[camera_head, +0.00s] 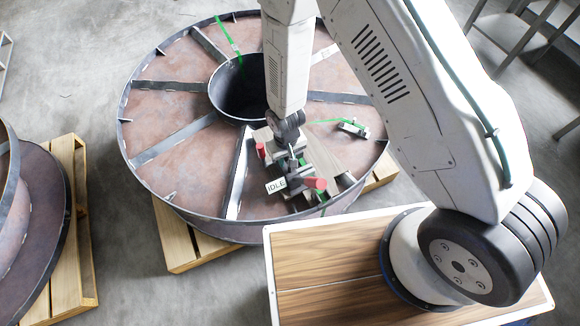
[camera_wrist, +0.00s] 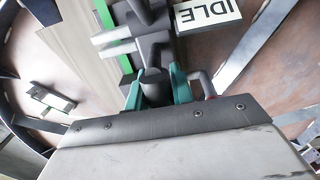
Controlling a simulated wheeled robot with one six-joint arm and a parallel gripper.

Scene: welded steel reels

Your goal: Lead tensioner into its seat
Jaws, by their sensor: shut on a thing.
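The tensioner (camera_head: 292,178) is a grey metal device with red-ended handles and a white "IDLE" tag (camera_head: 276,186). It is at the front of the big steel reel, over a wooden board (camera_head: 340,155). My gripper (camera_wrist: 157,85) has teal fingers shut on a dark upright part of the tensioner (camera_wrist: 150,50), seen close in the wrist view. In the head view my wrist hides much of the grip. A green strap (camera_wrist: 106,22) runs beside the tensioner. I cannot make out the seat or whether the tensioner touches it.
The spoked reel (camera_head: 180,110) lies flat on a wooden pallet (camera_head: 180,235). A small metal buckle (camera_head: 353,128) with a green strap end lies right of the tensioner. Another reel and pallet (camera_head: 75,220) stand at left. Raised spokes and rim surround the work area.

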